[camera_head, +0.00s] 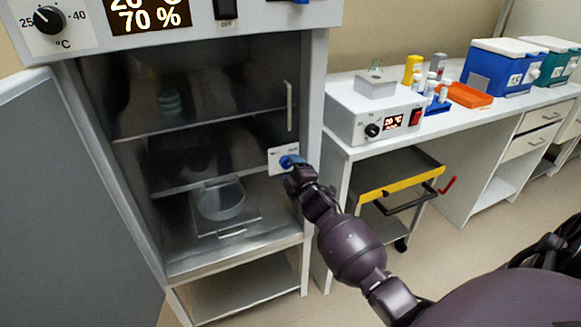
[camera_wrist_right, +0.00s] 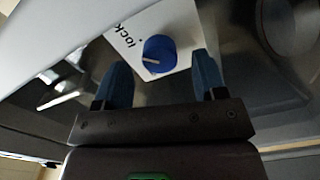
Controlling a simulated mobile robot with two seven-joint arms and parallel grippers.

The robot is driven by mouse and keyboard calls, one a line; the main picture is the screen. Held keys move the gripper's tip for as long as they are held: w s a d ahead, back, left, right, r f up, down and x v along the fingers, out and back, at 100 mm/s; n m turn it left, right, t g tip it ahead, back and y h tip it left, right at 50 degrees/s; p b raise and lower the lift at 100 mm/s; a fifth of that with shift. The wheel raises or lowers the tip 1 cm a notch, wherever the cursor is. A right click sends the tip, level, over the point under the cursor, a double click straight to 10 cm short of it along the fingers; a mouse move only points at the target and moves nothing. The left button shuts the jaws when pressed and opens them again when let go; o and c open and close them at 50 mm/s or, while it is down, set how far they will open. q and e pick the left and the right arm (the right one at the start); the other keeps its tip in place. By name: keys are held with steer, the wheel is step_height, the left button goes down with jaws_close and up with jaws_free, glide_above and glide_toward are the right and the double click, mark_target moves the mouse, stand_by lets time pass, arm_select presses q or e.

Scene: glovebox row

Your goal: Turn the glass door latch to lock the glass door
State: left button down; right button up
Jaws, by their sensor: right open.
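The glass door latch is a blue round knob (camera_wrist_right: 159,54) on a white plate (camera_wrist_right: 178,18) printed "lock". The plate (camera_head: 281,153) also shows in the head view, at the right edge of the glass door (camera_head: 225,105), which looks closed. My right gripper (camera_head: 294,166) is at the latch and partly hides it. Its blue fingers (camera_wrist_right: 162,72) are open, one on each side of the knob; I cannot tell whether they touch it. My left gripper is not in view.
The cabinet's grey outer door (camera_head: 75,210) stands open at left. The glass door has a vertical handle (camera_head: 289,106) above the latch. At right a bench (camera_head: 350,143) carries a grey device (camera_head: 362,112) and coolers. A cart with a yellow edge (camera_head: 400,184) stands below it.

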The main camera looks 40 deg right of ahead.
steer(key=p+v, duration=0.1)
steer(key=v, duration=0.8)
stand_by(0.4)
steer(key=s+a+f+m+g+y, duration=0.1)
steer(key=s+a+f+m+g, duration=0.1)
steer(key=s, duration=0.7)
steer(key=s+a+f+m+g+y+p, duration=0.1)
steer(key=s+a+f+m, duration=0.4)
steer(key=s, duration=0.5)
steer(key=s+a+f+m+g+y+p, duration=0.1)
steer(key=s+a+f+m+g+y, duration=0.1)
steer(key=s+a, duration=0.5)
step_height(320, 180, down, 2)
steer(key=shift+s+m+g, duration=0.7)
steer(key=shift+s+m, duration=0.3)
steer(key=shift+s, duration=0.2)
